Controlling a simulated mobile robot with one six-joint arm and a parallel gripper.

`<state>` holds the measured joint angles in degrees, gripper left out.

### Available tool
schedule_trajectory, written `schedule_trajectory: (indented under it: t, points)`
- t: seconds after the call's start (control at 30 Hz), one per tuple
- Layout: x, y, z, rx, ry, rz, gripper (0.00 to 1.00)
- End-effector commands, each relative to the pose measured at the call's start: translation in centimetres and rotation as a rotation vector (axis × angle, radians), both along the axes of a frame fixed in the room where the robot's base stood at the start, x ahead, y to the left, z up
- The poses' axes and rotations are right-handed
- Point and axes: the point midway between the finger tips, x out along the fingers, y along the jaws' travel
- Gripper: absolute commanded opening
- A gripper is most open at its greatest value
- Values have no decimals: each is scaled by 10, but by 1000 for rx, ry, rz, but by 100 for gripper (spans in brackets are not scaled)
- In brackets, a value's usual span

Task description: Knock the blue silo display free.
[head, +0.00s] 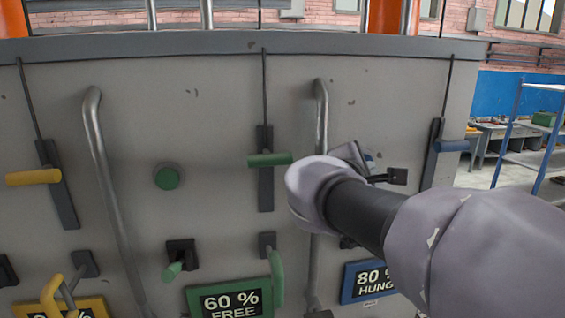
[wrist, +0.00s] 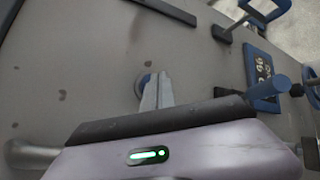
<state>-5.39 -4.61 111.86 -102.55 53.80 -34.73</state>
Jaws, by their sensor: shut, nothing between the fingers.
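The blue-framed silo display (head: 368,282) is low on the grey panel in the head view, partly hidden by my arm. It reads "80 %" and what looks like "HUNG". It also shows, turned sideways, in the wrist view (wrist: 260,70). A round blue button (wrist: 140,84) sits on the panel, partly covered by the fingertips. My gripper (wrist: 154,80) is shut and empty, with its fingers right at this button; I cannot tell if they touch it. In the head view my wrist hides the fingers and most of the button.
A green display (head: 233,300) reads "60 % FREE", with a green button (head: 168,178) and a green lever (head: 270,159) above. A yellow lever (head: 34,177) is at left, a blue lever (head: 452,145) at right. Grey vertical handrails (head: 105,165) stand out from the panel.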

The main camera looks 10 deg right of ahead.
Motion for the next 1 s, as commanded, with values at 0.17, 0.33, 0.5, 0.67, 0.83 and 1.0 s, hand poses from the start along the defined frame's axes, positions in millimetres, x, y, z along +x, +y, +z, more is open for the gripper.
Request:
schedule_trajectory:
  t: [0.17,0.33,0.5,0.67,0.83,1.0]
  points:
    - [-7,0,-1,1,0,-1,0]
    - [-7,0,-1,1,0,-1,0]
    - [-16,-1,-1,2,-2,-1,0]
    - [-33,-1,-1,1,-3,-1,0]
    - [-49,-2,-1,3,-1,-1,0]
    - [-57,-2,-1,1,0,-1,0]
